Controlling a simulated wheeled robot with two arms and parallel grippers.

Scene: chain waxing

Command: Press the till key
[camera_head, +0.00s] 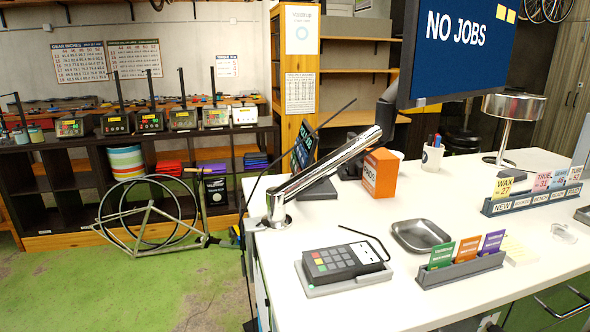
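A dark keypad device (342,262) lies on a light grey base (318,290) near the front left edge of the white counter (400,305). Its keys include red, green and grey ones, too small to read. A bent black rod or cable rises behind its right side. A dark tilted screen on a stand (304,148) stands farther back, partly hidden by a chrome tube. I cannot tell which key is the till key. Neither of my grippers is in view.
The slanted chrome tube (330,165) rises from the counter behind the keypad. A metal tray (420,235), a card holder (462,270) and an orange box (380,173) are nearby. A large "NO JOBS" screen (460,50) hangs above. A bike frame (152,226) leans by the left shelves.

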